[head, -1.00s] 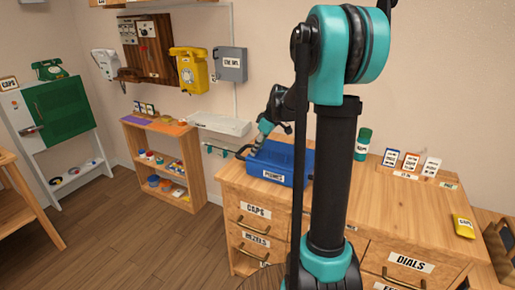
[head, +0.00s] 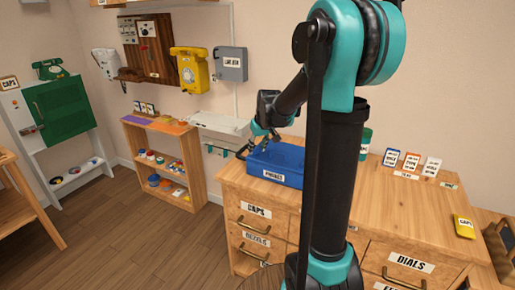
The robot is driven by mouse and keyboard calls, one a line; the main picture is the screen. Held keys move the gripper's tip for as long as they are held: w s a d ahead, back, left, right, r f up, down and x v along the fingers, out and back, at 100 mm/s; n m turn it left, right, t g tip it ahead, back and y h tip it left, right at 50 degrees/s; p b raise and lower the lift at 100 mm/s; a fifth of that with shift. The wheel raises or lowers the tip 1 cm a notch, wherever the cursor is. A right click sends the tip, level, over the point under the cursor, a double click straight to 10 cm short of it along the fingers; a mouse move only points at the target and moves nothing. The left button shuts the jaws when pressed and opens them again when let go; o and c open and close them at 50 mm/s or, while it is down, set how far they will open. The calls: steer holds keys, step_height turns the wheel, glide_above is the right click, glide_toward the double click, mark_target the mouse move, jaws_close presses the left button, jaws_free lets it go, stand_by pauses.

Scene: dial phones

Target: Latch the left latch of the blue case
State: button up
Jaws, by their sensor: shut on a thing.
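The blue case (head: 283,171) stands on the left end of the wooden counter, with a white label reading PHONES on its front. A dark curved piece (head: 242,153) shows at its left side; I cannot tell whether it belongs to the case. The left latch is too small to make out. My gripper (head: 265,139) is at the back left of the case, at or just above its rim. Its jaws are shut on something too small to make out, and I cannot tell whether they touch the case. My arm stands in front of the case's right side.
The wooden counter (head: 228,186) has drawers labelled CAPS, BEZELS and DIALS. A green cylinder (head: 365,140) stands behind my arm. A yellow phone (head: 189,70) hangs on the wall.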

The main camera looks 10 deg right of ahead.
steer(key=m+h, duration=0.1)
steer(key=m, duration=0.1)
steer(key=m+h, duration=0.1)
steer(key=m, duration=0.2)
steer(key=shift+a+m, duration=0.2)
steer(key=shift+m, duration=0.1)
steer(key=m+h, duration=0.1)
steer(key=m, duration=0.3)
steer(key=shift+m+g+h, duration=0.3)
steer(key=shift+h, duration=0.1)
steer(key=shift+a, duration=0.1)
steer(key=o, duration=1.2)
steer(key=shift+c, duration=0.2)
steer(key=v, duration=1.2)
steer(key=shift+w, duration=0.1)
